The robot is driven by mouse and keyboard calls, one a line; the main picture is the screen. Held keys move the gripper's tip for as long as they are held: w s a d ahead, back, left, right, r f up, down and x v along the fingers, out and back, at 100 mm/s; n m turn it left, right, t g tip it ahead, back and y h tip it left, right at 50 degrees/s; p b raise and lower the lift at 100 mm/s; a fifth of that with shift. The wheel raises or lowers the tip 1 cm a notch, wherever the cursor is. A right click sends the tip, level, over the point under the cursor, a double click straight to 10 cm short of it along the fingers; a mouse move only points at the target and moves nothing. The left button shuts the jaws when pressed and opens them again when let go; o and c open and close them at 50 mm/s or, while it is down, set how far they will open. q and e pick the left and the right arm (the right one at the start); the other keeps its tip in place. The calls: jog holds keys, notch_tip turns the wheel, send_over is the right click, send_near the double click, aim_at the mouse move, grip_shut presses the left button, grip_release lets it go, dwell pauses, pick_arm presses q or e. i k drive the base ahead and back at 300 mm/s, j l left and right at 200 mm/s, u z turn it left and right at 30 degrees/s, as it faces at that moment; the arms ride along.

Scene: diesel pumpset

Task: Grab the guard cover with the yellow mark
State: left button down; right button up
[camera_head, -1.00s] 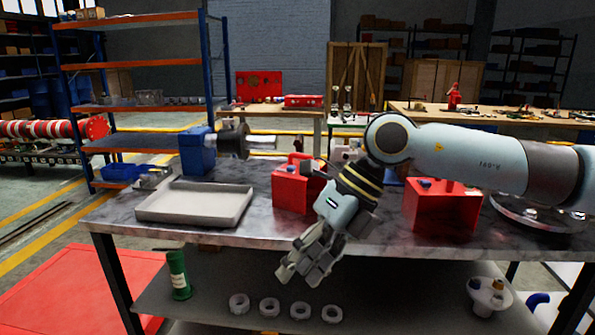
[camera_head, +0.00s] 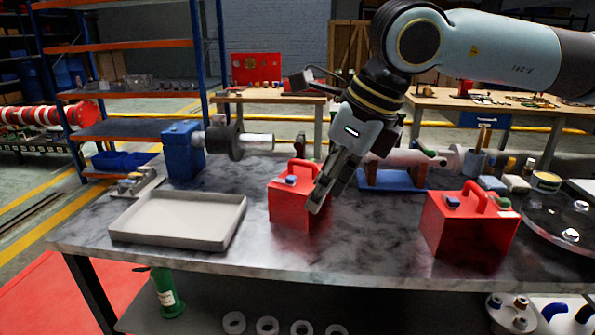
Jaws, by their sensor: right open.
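Two red box-shaped covers with top handles stand on the marble-topped bench. The nearer-to-centre red cover (camera_head: 290,208) has a small blue piece on top, and my right gripper partly hides its right side. The other red cover (camera_head: 468,232) stands to the right, with a blue piece and a pale green piece on top. I cannot make out a yellow mark on either. My right gripper (camera_head: 325,195) is open, pointing down in front of the right side of the centre cover. I cannot tell whether it touches it. My left gripper is not in view.
A grey tray (camera_head: 180,243) lies on the left of the bench, with a blue motor-like unit (camera_head: 183,150) behind it. A shaft on a blue stand (camera_head: 392,180) is behind. Bench surface between the covers is free.

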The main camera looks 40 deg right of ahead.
aim_at(286, 209)
jog(key=i+l, duration=0.35)
jog(key=l, duration=0.15)
jog(key=i+l, duration=0.35)
jog(key=l, duration=0.15)
